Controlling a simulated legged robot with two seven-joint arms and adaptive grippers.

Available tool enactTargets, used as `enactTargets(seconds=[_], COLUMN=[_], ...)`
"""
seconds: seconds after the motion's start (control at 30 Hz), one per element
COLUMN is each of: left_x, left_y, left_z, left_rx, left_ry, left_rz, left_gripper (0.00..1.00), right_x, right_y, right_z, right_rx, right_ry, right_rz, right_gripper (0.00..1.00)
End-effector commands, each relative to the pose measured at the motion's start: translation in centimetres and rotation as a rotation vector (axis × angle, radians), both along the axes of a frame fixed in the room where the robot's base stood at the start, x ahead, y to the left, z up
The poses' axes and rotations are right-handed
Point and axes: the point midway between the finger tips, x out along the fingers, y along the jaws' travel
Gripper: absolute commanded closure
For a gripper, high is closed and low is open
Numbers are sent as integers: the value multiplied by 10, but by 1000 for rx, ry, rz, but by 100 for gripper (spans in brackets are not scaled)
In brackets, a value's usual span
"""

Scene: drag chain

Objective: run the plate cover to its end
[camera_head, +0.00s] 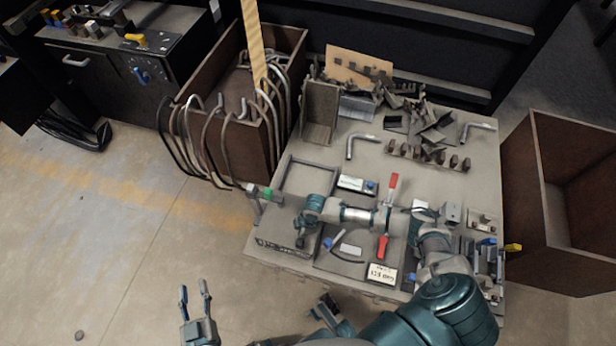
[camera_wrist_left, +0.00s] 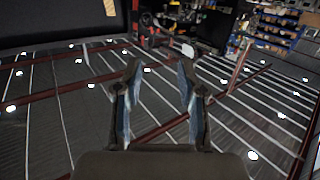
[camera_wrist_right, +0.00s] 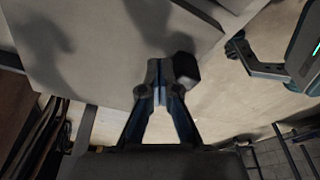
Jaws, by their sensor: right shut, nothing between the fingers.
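A flat grey plate (camera_head: 278,232), which looks like the plate cover, lies at the near left corner of the table. A pale panel also shows in the right wrist view (camera_wrist_right: 95,75). My right gripper (camera_head: 300,241) reaches down over this plate; its fingers (camera_wrist_right: 160,90) are shut and empty. A black knob (camera_wrist_right: 186,69) is right beside the fingertips; I cannot tell whether they touch. My left gripper (camera_head: 195,291) is open and empty, off the table over the floor. Its spread fingers show in the left wrist view (camera_wrist_left: 160,95). My right arm hides part of the plate.
A green-marked clamp (camera_head: 266,192) stands left of my right gripper. A red-handled tool (camera_head: 392,188), a label card (camera_head: 382,273) and metal parts crowd the table (camera_head: 326,150). Brown bins stand behind left (camera_head: 207,75) and at right (camera_head: 590,265).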

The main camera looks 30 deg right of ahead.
Motion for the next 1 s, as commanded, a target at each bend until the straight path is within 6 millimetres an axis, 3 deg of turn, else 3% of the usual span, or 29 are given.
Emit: enactTargets(seconds=[1.0], left_x=[-14], left_y=[10], left_z=[-33], left_rx=[66], left_ry=[226], left_rz=[7], left_gripper=[60], right_x=[-16], right_y=[19], right_z=[0], right_rx=[1], right_ry=[0], right_rz=[1], right_gripper=[100])
